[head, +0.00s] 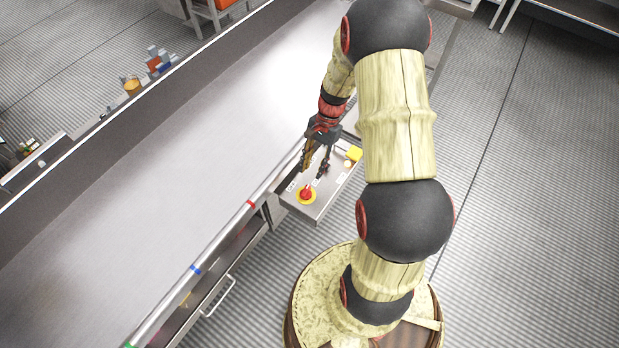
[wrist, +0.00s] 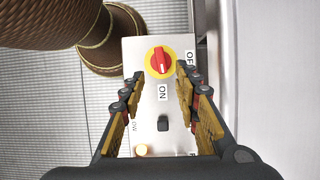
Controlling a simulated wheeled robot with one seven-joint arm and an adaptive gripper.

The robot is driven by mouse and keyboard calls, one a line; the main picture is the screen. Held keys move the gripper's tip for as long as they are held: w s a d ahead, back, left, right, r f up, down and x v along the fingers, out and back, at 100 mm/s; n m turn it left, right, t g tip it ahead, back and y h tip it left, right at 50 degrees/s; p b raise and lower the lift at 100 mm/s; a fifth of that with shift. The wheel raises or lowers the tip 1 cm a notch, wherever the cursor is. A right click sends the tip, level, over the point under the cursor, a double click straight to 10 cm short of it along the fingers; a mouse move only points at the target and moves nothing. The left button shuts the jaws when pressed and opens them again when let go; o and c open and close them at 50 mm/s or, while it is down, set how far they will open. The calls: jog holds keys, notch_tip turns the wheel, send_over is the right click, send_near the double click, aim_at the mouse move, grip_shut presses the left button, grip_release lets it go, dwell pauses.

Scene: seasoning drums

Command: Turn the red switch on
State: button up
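The red switch (wrist: 160,62) is a rotary knob on a round yellow plate, at the far end of a light grey control panel (wrist: 144,100) in the wrist view. An "ON" label sits below it and a partly hidden "OFF" label to its right. In the head view the red switch (head: 306,194) sits at the near end of the panel box (head: 322,206). My gripper (wrist: 160,80) is open, its two fingers apart, with nothing between them. The fingertips appear over the panel near the switch; contact cannot be seen. In the head view my gripper (head: 315,172) hangs over the box.
A black knob (wrist: 163,124) and a pale yellow button (wrist: 141,150) are on the same panel. A long steel table (head: 150,200) with a rail lies to the left. Open floor lies to the right.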

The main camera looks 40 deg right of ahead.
aim_at(305, 190)
jog(key=shift+v, duration=1.15)
jog(key=shift+o, duration=0.6)
jog(key=shift+a, duration=0.1)
